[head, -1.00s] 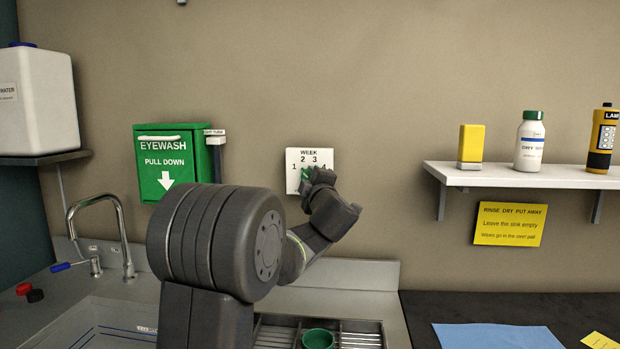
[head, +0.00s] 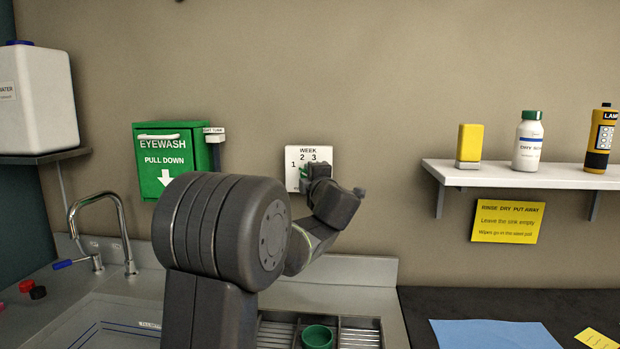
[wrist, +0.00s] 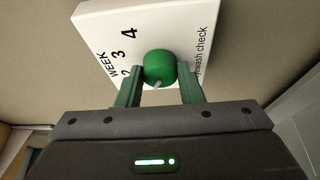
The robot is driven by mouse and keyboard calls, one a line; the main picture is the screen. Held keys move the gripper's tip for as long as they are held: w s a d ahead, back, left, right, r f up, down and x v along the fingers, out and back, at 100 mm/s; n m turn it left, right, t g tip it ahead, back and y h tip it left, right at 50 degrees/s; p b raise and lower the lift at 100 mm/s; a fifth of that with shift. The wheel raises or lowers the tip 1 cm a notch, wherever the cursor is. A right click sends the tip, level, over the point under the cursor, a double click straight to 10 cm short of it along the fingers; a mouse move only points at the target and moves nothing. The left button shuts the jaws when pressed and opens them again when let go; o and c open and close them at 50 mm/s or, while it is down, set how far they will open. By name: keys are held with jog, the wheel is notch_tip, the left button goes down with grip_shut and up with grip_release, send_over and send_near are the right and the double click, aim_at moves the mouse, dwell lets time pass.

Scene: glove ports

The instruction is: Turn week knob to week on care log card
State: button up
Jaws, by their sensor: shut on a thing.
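The white week plate (head: 294,180) is on the wall, marked WEEK with numbers in an arc. In the head view, 1, 2 and 3 show, and my gripper (head: 316,173) covers the 4 and most of the knob. In the wrist view, the round green week knob (wrist: 159,67) sits between the two green fingers of my gripper (wrist: 160,75), which is shut on it. A small pale pointer shows at the knob's lower edge. I cannot tell which number it points at. The 2, 3 and 4 show on the plate (wrist: 97,30); the 1 is hidden. No care log card is readable.
A green eyewash box (head: 172,160) hangs left of the plate. A shelf (head: 520,173) with a yellow block, a bottle and a lamp remote is at the right. Below are a sink tap (head: 125,235) and a green cup (head: 317,337).

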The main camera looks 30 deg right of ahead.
jog(key=o, duration=1)
jog(key=shift+s, duration=0.1)
jog(key=b+v, duration=0.1)
jog(key=v, duration=1.2)
jog(key=shift+s+a, duration=0.15)
jog(key=shift+s, duration=0.15)
jog(key=shift+w+f, duration=0.1)
jog(key=p+x, duration=0.1)
jog(key=x, duration=1.2)
jog(key=shift+w, duration=0.3)
jog(key=shift+s, duration=0.1)
